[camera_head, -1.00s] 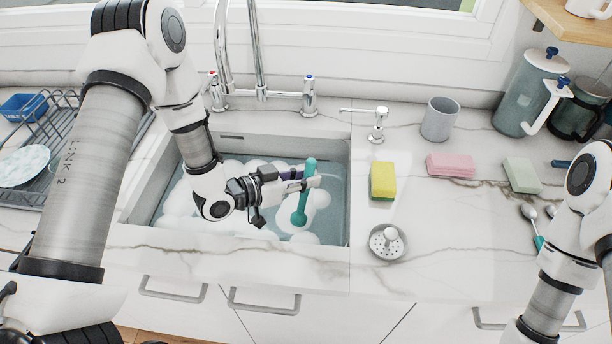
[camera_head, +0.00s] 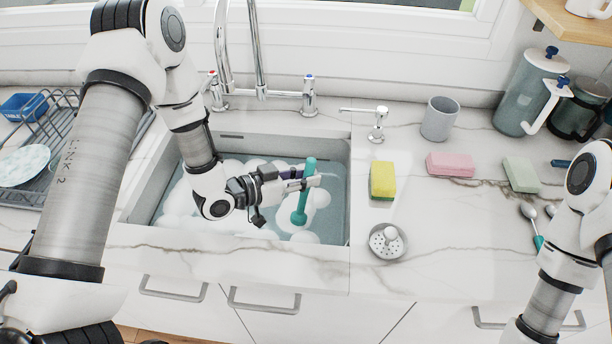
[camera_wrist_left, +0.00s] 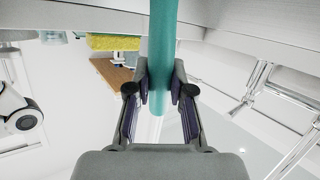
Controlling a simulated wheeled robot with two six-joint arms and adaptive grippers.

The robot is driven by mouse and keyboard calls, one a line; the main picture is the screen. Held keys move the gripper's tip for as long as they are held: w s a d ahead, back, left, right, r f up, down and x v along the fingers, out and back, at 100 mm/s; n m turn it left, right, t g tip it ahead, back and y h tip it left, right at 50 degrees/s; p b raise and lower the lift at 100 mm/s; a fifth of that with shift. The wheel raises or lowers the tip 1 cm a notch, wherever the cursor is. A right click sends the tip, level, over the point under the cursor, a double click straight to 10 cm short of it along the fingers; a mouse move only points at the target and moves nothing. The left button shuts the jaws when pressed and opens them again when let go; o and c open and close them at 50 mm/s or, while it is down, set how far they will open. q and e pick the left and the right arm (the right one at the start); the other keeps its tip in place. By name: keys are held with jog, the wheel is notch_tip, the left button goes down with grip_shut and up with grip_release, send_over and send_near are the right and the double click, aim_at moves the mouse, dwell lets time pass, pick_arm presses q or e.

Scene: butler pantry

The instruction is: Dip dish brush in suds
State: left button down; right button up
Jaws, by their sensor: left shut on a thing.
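The teal dish brush (camera_head: 302,206) is upright over the sink (camera_head: 340,170), its lower end at the white suds (camera_head: 318,200). I cannot tell how deep its lower end sits. My left gripper (camera_head: 304,181) is shut on the brush's handle. In the left wrist view the teal handle (camera_wrist_left: 162,45) runs between the two fingers of my left gripper (camera_wrist_left: 160,92). The brush's head is hidden in that view. My right gripper is out of view; only part of the right arm shows at the right edge.
The faucet (camera_head: 261,60) stands behind the sink. On the counter at right are a yellow sponge (camera_head: 383,180), a pink sponge (camera_head: 450,165), a pale green sponge (camera_head: 521,175), a strainer (camera_head: 386,250) and a grey cup (camera_head: 440,119). A dish rack (camera_head: 62,130) is at left.

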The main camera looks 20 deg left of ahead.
pick_arm(q)
notch_tip(320, 180, up, 18)
jog(key=p, duration=1.3)
jog(key=shift+r, duration=0.2)
dwell(0.6)
